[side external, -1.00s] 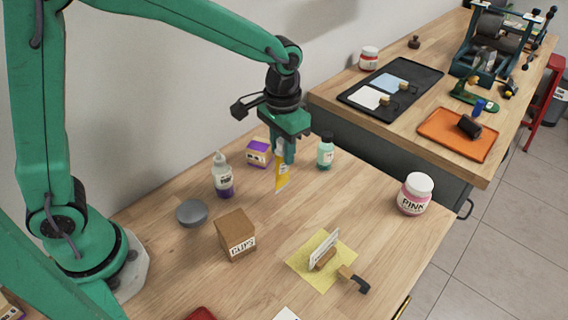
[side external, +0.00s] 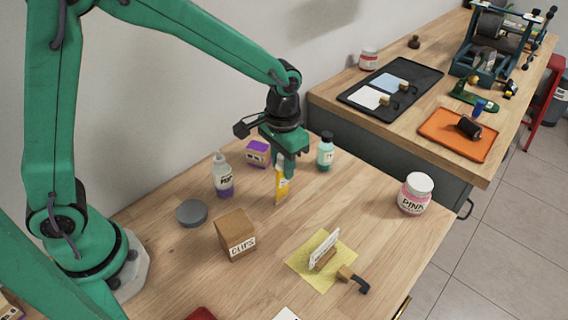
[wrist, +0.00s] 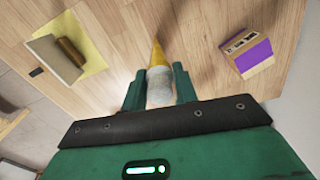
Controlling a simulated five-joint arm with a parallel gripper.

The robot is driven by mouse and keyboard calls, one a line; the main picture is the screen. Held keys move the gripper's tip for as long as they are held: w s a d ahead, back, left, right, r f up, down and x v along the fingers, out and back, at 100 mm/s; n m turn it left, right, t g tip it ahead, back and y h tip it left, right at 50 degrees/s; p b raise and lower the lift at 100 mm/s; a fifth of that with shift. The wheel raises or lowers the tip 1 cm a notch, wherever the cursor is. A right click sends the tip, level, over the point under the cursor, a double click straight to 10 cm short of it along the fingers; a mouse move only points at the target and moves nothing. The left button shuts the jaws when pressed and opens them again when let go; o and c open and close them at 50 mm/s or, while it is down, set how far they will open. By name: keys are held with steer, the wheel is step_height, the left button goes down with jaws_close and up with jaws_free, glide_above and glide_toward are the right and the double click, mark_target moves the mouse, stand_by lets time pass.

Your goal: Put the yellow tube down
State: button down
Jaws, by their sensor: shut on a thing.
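The yellow tube (side external: 281,190) is upright in the side view, its lower end at or just above the wooden table; I cannot tell whether it touches. In the wrist view the tube (wrist: 158,58) shows its yellow part beyond a whitish end between the fingers. My gripper (side external: 285,170) is shut on the tube near its top, and its two fingers also show in the wrist view (wrist: 159,88). The fingers hide part of the tube.
A clips box (side external: 236,236), grey lid (side external: 191,213), yellow sheet (side external: 307,277) and pink jar (side external: 415,194) are farther off. The table right of the tube is clear.

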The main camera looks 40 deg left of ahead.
steer(key=c, duration=1.1)
jaws_free()
step_height(320, 180, up, 12)
steer(key=shift+r, duration=0.15)
steer(key=shift+s+a+r+n+t, duration=0.4)
steer(key=shift+s+a+t, duration=0.55)
steer(key=shift+s+a, duration=1.55)
steer(key=shift+s+a+r+n+t, duration=0.2)
steer(key=shift+s+a+r+t, duration=0.55)
steer(key=shift+s+a, duration=1.7)
steer(key=shift+s+a+r+n+t, duration=0.3)
steer(key=shift+s+a+t, duration=0.9)
steer(key=shift+s, duration=2.45)
